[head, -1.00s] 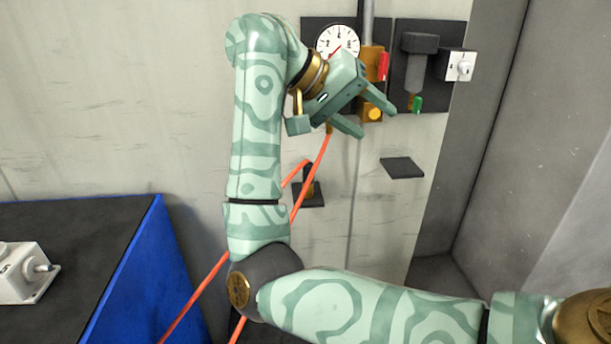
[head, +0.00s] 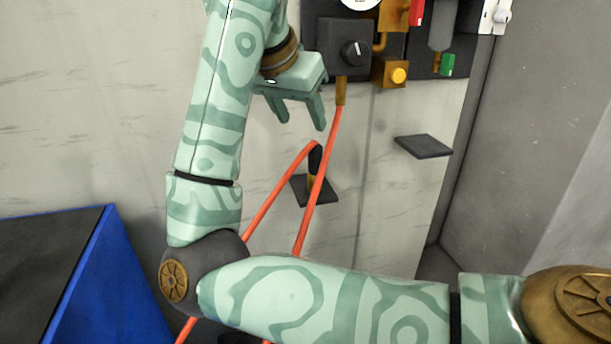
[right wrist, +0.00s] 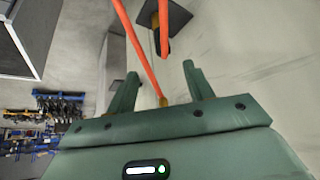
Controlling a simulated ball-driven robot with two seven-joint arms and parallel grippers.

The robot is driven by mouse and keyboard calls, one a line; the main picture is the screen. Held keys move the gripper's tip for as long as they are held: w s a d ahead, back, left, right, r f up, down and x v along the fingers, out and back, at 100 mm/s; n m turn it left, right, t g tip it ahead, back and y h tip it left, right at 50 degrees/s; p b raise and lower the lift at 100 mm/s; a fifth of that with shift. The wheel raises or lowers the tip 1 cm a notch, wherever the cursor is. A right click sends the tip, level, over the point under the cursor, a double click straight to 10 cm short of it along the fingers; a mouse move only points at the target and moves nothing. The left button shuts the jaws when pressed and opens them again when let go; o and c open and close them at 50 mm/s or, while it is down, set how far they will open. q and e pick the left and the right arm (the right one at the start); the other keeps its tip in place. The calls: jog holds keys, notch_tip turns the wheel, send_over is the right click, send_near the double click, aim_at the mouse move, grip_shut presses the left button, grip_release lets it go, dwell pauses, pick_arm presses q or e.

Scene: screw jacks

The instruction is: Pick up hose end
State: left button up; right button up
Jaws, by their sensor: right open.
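The hose end (head: 315,160), with a black upper part and a brass lower part, stands on a small dark shelf (head: 322,197) on the wall. An orange hose (head: 279,191) runs from its top down to the left. My right gripper (head: 302,124) is open and empty, its fingers pointing down, above the hose end and apart from it. In the right wrist view, the hose end (right wrist: 163,36) lies beyond the open fingers (right wrist: 160,69), near the top edge. My left gripper is not in view.
A black box with a knob (head: 352,52) is right of my gripper; an orange hose hangs from its brass fitting (head: 340,92), passing in front of the shelf. An empty dark shelf (head: 423,146) is further right. A blue-sided bench (head: 105,285) is lower left.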

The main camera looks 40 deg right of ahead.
aim_at(314, 149)
jog(key=b+x, duration=0.2)
jog(key=x, duration=0.7)
jog(key=shift+d+f+b, duration=0.1)
jog(key=shift+f+b, duration=0.15)
jog(key=shift+b, duration=0.05)
jog(key=x, duration=0.1)
jog(key=b+x, duration=0.1)
jog(key=x, duration=0.1)
jog(key=b+x, duration=0.1)
jog(key=x, duration=0.1)
jog(key=shift+w+f, duration=0.1)
jog(key=shift+w, duration=0.3)
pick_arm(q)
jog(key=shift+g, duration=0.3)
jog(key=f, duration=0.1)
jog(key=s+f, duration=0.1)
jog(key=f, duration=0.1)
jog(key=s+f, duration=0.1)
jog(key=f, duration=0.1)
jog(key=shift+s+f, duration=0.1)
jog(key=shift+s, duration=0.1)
pick_arm(e)
jog(key=shift+s, duration=0.1)
grip_shut()
